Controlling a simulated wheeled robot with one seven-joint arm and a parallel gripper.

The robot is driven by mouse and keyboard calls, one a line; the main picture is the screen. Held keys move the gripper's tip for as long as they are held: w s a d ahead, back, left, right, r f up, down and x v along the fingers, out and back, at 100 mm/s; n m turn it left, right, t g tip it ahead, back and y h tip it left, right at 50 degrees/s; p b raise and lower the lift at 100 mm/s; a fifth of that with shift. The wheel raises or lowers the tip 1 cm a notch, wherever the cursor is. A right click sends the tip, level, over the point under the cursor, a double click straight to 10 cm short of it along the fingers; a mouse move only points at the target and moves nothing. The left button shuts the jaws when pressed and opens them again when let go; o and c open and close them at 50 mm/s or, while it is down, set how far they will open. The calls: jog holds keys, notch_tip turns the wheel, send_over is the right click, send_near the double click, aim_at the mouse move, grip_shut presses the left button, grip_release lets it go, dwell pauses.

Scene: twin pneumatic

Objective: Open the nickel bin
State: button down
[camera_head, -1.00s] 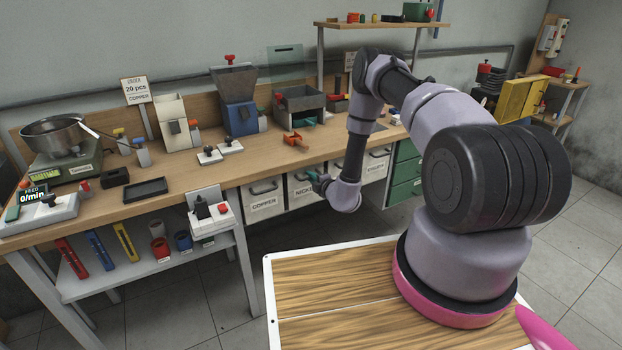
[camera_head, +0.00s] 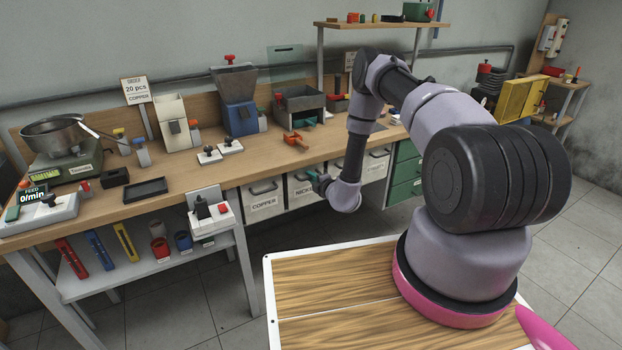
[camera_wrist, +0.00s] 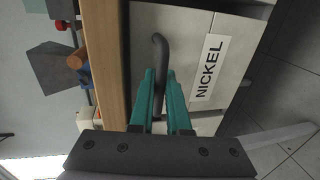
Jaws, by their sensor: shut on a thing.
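The nickel bin (camera_head: 303,192) is a pale drawer-like bin under the workbench, to the right of the copper bin. Its front looks about level with its neighbours. In the wrist view the bin front (camera_wrist: 172,22) fills the top middle, with a white NICKEL label (camera_wrist: 210,68) and a dark bar handle (camera_wrist: 160,46). My gripper (camera_wrist: 161,76) has its teal fingers on either side of the handle and is shut on it. In the head view my gripper (camera_head: 317,181) is at the bin's front, partly hiding it.
The copper bin (camera_head: 264,204) is on the left; another labelled bin (camera_head: 376,166) and green drawers (camera_head: 404,178) are on the right. The workbench edge (camera_wrist: 101,60) runs close beside my gripper. Open floor (camera_head: 230,290) lies in front of the bench.

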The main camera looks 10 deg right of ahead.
jog(key=shift+f, duration=0.1)
jog(key=s+d+f+t+y, duration=0.1)
jog(key=s+d+f+t, duration=0.1)
jog(key=s+f, duration=0.3)
jog(key=shift+s+d+f+t, duration=0.2)
jog(key=shift+s+d+t, duration=0.2)
jog(key=shift+s, duration=1.4)
jog(key=c, duration=1.2)
grip_release()
